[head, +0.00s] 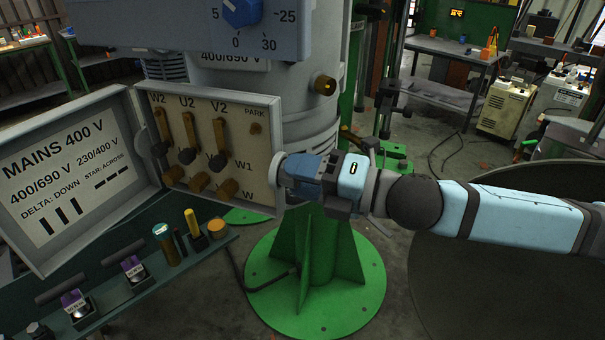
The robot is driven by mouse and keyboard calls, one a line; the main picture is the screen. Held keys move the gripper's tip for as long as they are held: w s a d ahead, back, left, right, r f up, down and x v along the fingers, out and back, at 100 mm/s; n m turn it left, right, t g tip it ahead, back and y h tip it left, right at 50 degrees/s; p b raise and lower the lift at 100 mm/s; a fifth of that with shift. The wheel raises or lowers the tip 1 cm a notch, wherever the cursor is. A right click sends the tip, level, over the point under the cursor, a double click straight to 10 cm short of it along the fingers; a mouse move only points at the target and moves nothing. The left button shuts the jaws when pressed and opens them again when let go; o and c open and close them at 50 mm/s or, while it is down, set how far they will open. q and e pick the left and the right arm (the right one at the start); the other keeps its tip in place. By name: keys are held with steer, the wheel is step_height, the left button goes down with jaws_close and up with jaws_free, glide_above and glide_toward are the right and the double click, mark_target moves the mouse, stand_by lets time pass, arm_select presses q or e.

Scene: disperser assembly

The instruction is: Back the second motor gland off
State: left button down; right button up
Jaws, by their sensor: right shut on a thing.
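The motor's open terminal box (240,118) stands at centre left, its face showing brass links and posts marked W2, U2, V2, W1. My right gripper (284,172) is at the box's right side wall, its arm coming in from the right. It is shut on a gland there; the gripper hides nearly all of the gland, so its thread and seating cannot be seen. A round grey rim shows between the gripper and the box. A brass fitting (325,85) sticks out of the grey body above, clear of the gripper. My left gripper is not in view.
The box's lid (65,175) hangs open at left with its MAINS 400 V label. A dark green shelf (130,235) below holds several small parts. A green foot (315,280) stands under the gripper. A large dark round surface lies at right, below my arm.

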steer(key=o, duration=0.9)
steer(key=shift+d, duration=0.1)
steer(key=b+v, duration=0.2)
steer(key=v, duration=1.1)
steer(key=shift+s+d, duration=0.15)
steer(key=shift+d, duration=0.15)
